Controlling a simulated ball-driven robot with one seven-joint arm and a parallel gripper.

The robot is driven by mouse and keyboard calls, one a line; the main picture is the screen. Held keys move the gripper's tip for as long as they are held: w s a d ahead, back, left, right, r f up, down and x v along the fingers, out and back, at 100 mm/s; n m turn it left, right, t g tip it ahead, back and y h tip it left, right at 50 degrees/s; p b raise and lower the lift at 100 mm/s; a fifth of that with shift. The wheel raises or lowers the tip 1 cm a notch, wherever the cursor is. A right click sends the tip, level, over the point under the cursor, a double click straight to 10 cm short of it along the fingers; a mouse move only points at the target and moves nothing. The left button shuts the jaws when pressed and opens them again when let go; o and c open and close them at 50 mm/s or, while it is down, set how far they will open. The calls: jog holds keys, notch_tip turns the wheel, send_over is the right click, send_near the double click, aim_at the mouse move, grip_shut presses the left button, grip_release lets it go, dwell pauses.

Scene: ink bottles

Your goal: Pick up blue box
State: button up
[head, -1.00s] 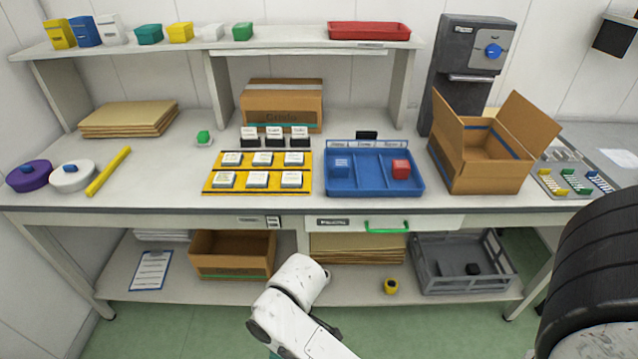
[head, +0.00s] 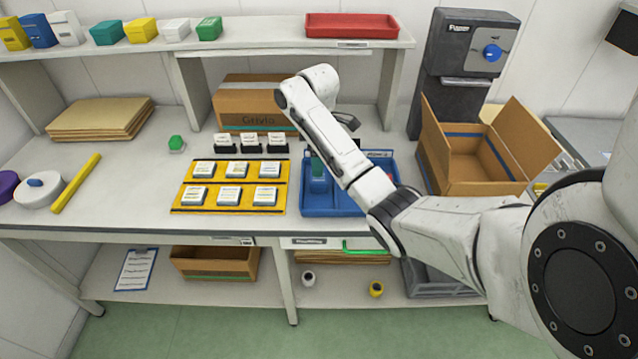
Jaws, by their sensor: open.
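A small blue box (head: 318,184) sits in the left compartment of the blue divided tray (head: 345,209) on the table. My arm reaches in from the right and bends down over this tray. My gripper (head: 317,166) is mostly hidden behind my own arm; a green part, apparently its tip, shows right at the top of the small blue box. I cannot tell whether it touches the box. Another blue box (head: 38,31) stands on the upper shelf at the far left, between a yellow and a white one.
A yellow mat (head: 228,209) with several white-topped blocks lies left of the tray. An open cardboard box (head: 480,172) stands right of it, and a closed carton (head: 245,107) behind.

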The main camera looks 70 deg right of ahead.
aim_at(319, 180)
notch_tip(319, 180, down, 2)
jog(key=shift+f+b, duration=0.1)
jog(key=shift+b, duration=0.35)
jog(key=shift+d+f+p, duration=0.15)
jog(key=shift+f+p, duration=0.3)
jog(key=shift+f, duration=1.4)
jog(key=shift+d+f+p, duration=0.15)
jog(key=shift+f+p, duration=0.3)
jog(key=shift+f, duration=1.35)
jog(key=c, duration=1.1)
jog(key=shift+r, duration=0.1)
